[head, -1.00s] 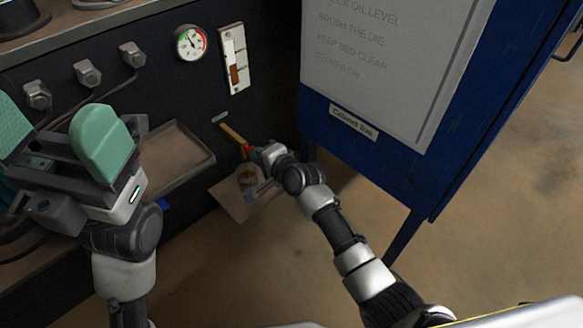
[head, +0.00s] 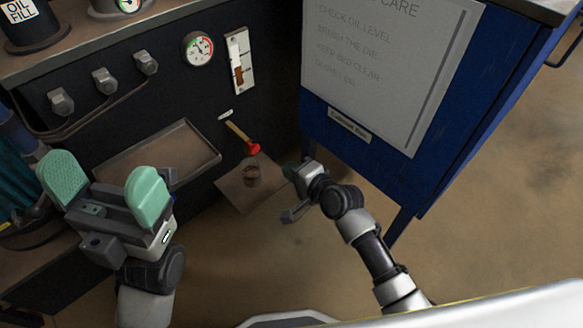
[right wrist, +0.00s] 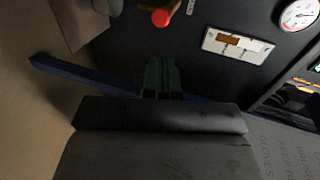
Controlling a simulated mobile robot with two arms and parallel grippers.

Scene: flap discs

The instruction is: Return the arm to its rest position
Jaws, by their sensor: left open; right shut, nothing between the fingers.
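My left gripper (head: 106,190) is at the lower left of the head view, with its two green finger pads wide apart and nothing between them. My right gripper (head: 290,172) is near the middle of the head view, beside the blue cabinet's leg and to the right of a red-tipped lever, apart from it. In the right wrist view its green fingers (right wrist: 161,76) are together and empty. The lever (head: 243,140) has a wooden-coloured shaft and sticks out from the dark machine front; its red end also shows in the right wrist view (right wrist: 161,18).
A blue cabinet (head: 440,170) with a care notice stands close on the right of my right arm. A metal tray (head: 215,158) juts from the machine. The floor in front is clear.

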